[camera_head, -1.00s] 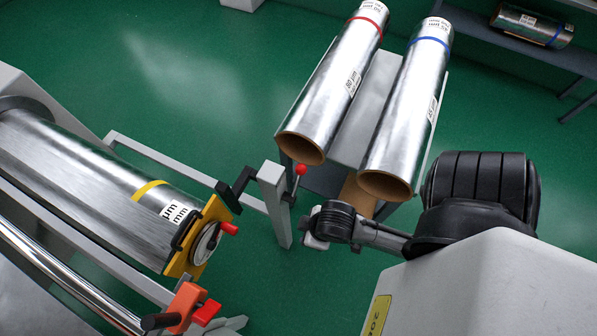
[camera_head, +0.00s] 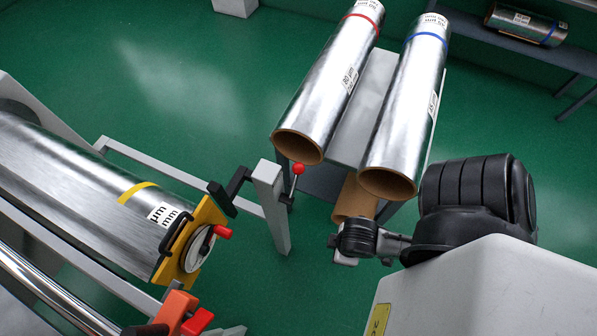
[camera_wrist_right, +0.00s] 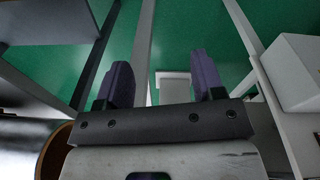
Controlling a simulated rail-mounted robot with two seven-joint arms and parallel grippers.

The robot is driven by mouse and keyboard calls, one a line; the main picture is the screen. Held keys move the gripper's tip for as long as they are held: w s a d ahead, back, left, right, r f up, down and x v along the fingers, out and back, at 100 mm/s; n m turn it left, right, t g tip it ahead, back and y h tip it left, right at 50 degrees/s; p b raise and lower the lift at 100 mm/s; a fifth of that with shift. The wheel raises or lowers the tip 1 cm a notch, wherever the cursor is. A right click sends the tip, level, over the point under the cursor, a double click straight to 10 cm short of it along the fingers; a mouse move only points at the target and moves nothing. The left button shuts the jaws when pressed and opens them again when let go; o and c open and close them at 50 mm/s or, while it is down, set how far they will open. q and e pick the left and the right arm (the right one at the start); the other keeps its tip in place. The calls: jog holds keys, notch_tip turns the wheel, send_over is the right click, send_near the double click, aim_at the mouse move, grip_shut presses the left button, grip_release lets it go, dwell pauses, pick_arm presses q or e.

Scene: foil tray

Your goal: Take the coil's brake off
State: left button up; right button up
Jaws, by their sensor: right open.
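The foil coil (camera_head: 75,185), with a yellow band, lies in the machine at the left of the head view. Its end carries a yellow plate (camera_head: 203,215) with a black handle, a white disc and a red knob (camera_head: 223,232). An orange block with a red handle (camera_head: 197,321) sits below it. A red-ball lever (camera_head: 298,169) stands on the grey post (camera_head: 268,190). I cannot tell which part is the brake. My right gripper (camera_head: 345,260) is right of the post, apart from these parts; its open, empty jaws show in the wrist view (camera_wrist_right: 163,78). My left gripper is out of view.
Two foil rolls, one with a red band (camera_head: 330,85) and one with a blue band (camera_head: 408,110), lie on a grey stand behind my right gripper. A brown cardboard tube (camera_head: 356,198) shows below them. Another roll (camera_head: 525,24) lies on a back shelf. Green floor is clear between.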

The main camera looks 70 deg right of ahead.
jog(key=s+d+f+g+b, duration=0.2)
jog(key=s+d+f, duration=0.3)
jog(key=s, duration=0.5)
jog(key=m+t+h, duration=0.2)
jog(key=m+t, duration=0.4)
jog(key=t, duration=1.3)
send_near(298, 167)
jog(key=w, duration=0.3)
jog(key=w+d+f, duration=0.1)
jog(key=w, duration=0.2)
jog(key=w+p, duration=0.1)
jog(key=w, duration=0.2)
jog(key=shift+d+f, duration=0.25)
jog(key=shift+d, duration=0.05)
jog(key=shift+w+d, duration=0.1)
jog(key=shift+w, duration=0.4)
jog(key=shift+c, duration=0.2)
